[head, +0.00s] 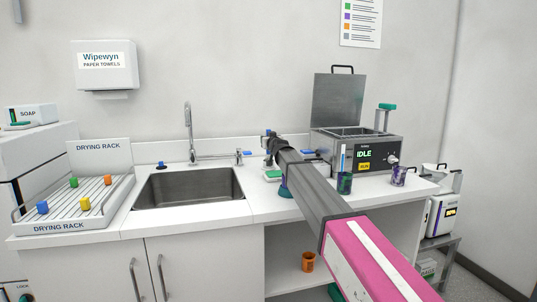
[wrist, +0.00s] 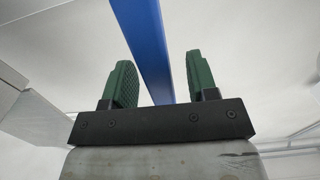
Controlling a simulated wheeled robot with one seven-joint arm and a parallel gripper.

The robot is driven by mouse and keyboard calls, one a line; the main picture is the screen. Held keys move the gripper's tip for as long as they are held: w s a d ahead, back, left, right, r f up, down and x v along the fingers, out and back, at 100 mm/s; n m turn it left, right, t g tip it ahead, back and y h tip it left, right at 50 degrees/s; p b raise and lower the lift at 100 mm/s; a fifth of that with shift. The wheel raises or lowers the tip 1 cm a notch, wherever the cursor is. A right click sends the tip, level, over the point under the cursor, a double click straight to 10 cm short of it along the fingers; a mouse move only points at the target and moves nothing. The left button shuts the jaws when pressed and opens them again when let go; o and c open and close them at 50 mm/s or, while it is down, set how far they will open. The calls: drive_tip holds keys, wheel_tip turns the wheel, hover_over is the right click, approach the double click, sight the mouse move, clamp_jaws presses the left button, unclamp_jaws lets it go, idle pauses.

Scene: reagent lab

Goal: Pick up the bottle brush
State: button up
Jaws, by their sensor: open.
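My gripper (wrist: 160,62) shows in the wrist view with two green ridged fingers standing apart. A straight blue bar (wrist: 151,45) runs through the gap between them, with clear space on the right and less on the left. It looks like a handle, but I cannot tell for sure that it is the bottle brush's. In the head view my arm reaches over the counter beside the sink and hides much of its own end. No bristles can be made out there. A thin blue-and-white upright stick (head: 343,155) shows at a dark green cup (head: 345,183).
The sink (head: 188,188) with its tap (head: 188,125) is left of my arm. A drying rack (head: 72,204) with colored blocks stands at far left. A grey bath (head: 357,149) with a raised lid stands behind the cups. A purple cup (head: 399,176) is at right.

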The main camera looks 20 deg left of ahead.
clamp_jaws()
